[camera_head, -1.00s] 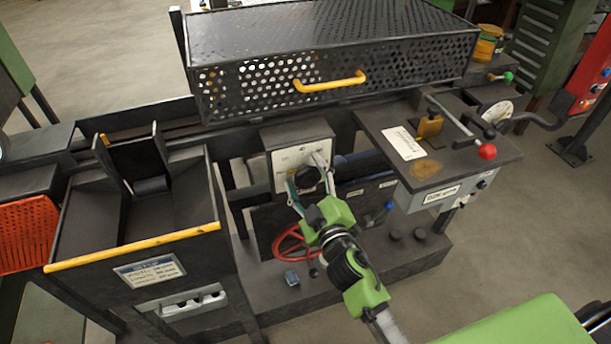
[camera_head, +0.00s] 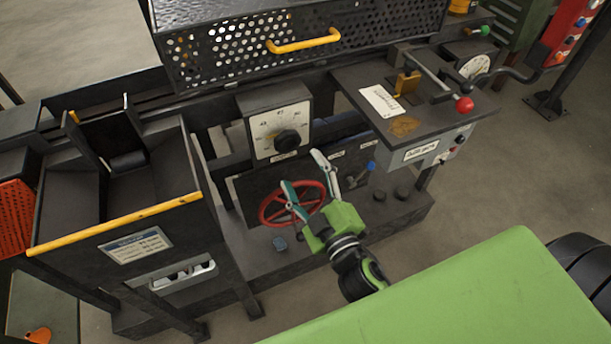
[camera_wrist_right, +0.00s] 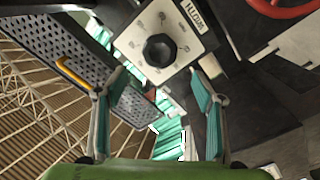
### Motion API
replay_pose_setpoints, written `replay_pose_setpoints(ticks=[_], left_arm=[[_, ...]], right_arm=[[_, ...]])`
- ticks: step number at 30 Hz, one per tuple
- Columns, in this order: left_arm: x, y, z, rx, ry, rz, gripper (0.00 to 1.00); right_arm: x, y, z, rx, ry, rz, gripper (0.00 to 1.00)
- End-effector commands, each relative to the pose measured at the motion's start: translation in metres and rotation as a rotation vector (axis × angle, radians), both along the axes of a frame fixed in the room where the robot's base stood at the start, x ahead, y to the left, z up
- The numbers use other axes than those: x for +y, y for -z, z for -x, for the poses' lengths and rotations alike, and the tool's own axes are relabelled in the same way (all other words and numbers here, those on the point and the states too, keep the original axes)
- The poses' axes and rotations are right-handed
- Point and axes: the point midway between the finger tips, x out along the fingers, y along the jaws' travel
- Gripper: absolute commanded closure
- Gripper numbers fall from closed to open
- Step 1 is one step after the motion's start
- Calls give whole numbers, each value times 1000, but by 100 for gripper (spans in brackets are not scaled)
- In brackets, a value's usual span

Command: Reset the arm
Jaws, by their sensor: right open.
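My right gripper (camera_head: 306,185) is open and empty. In the head view it hangs in front of the machine, below and a little right of a white dial plate with a black knob (camera_head: 287,141). One finger overlaps the red handwheel (camera_head: 272,207) in the picture; I cannot tell whether they touch. In the right wrist view the two fingers of the gripper (camera_wrist_right: 160,95) stand apart. The black knob (camera_wrist_right: 160,50) shows beyond and between them, clear of the fingers. My left gripper is not in view.
A perforated cover with a yellow handle (camera_head: 304,41) spans the back. A shelf with a red-knobbed lever (camera_head: 464,104) juts out at the right. A dark bin with a yellow edge (camera_head: 115,223) stands at the left. Open floor (camera_head: 530,190) lies at the right.

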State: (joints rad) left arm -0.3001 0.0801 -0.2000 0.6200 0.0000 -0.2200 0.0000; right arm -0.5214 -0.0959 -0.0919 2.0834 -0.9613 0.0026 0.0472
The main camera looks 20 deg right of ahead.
Motion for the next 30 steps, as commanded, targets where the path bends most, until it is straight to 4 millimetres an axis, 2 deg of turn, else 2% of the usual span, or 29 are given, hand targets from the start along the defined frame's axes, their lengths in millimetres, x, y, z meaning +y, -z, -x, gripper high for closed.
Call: replay_pose_setpoints(ticks=[6, 20, 22, 23, 26, 29, 30], left_arm=[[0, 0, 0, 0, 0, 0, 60], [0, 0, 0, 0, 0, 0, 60], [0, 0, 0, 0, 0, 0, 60], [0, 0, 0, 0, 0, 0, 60], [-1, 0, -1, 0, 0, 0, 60], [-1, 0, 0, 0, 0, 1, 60], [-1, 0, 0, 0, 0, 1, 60]], right_arm=[[0, -1, 8, -1, 1, 0, 37], [0, 0, 8, -1, 1, 0, 37], [0, 4, 8, 9, -1, -4, 37], [1, 10, 8, 17, -3, -8, 37], [6, 45, 8, 83, -12, -41, 37], [13, 109, 13, 203, -18, -99, 37], [17, 138, 18, 260, -20, -126, 37]])
